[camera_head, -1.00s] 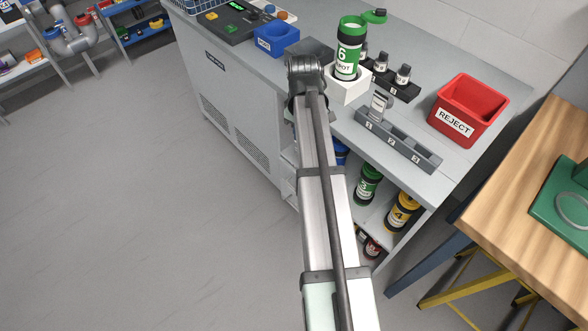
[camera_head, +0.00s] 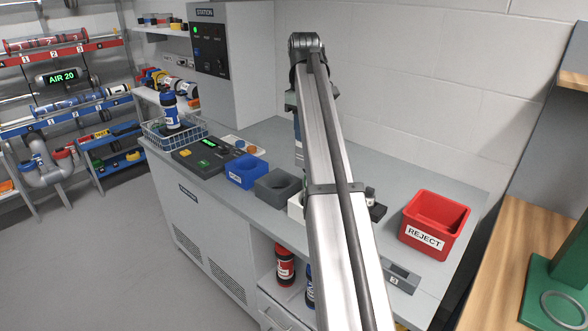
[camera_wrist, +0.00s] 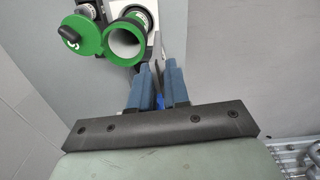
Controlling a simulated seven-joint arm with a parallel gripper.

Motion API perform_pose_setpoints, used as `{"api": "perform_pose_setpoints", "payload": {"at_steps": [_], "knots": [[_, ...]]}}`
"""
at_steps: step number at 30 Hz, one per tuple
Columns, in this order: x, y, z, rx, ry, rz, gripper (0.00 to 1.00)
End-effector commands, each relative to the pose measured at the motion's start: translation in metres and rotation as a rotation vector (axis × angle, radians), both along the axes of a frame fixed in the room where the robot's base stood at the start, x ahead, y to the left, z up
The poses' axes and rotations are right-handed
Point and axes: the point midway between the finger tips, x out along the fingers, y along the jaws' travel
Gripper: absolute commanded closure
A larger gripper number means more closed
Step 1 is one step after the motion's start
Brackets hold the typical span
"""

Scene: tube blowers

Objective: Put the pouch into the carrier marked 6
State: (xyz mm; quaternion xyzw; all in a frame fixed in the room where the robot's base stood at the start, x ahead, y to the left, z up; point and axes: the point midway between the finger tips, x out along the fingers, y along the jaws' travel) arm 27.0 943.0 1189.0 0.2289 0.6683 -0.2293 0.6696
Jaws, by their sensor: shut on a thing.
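In the wrist view, the carrier marked 6 (camera_wrist: 125,42) is a green-rimmed tube with its open mouth toward the camera. Its green lid (camera_wrist: 77,35) lies off it, to the left. My gripper (camera_wrist: 162,74) has its blue fingers close together, just right of and below the mouth in the picture. In the head view, my arm hides the carrier and most of the gripper.
A red REJECT bin (camera_head: 435,225) stands at the bench's right. A blue bin (camera_head: 245,172) and a dark grey block (camera_head: 278,188) stand to the left of my arm. A wire basket (camera_head: 160,138) holds a blue carrier (camera_head: 170,112). A wall rises behind the bench.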

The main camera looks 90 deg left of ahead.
Motion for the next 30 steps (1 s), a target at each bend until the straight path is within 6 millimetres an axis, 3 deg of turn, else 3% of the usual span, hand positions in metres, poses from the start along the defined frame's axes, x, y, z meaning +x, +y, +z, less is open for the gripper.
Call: {"api": "perform_pose_setpoints", "payload": {"at_steps": [1, 3, 9, 20, 30], "knots": [[0.005, 0.01, 0.019, 0.003, 0.0, -0.011, 1.0], [0.011, 0.016, 0.038, 0.001, 0.0, -0.027, 1.0], [0.032, 0.035, 0.069, 0.0, 0.0, -0.085, 1.0], [0.045, 0.047, 0.066, 0.0, 0.0, -0.127, 1.0], [0.045, 0.046, 0.046, -0.001, 0.0, -0.126, 1.0]]}}
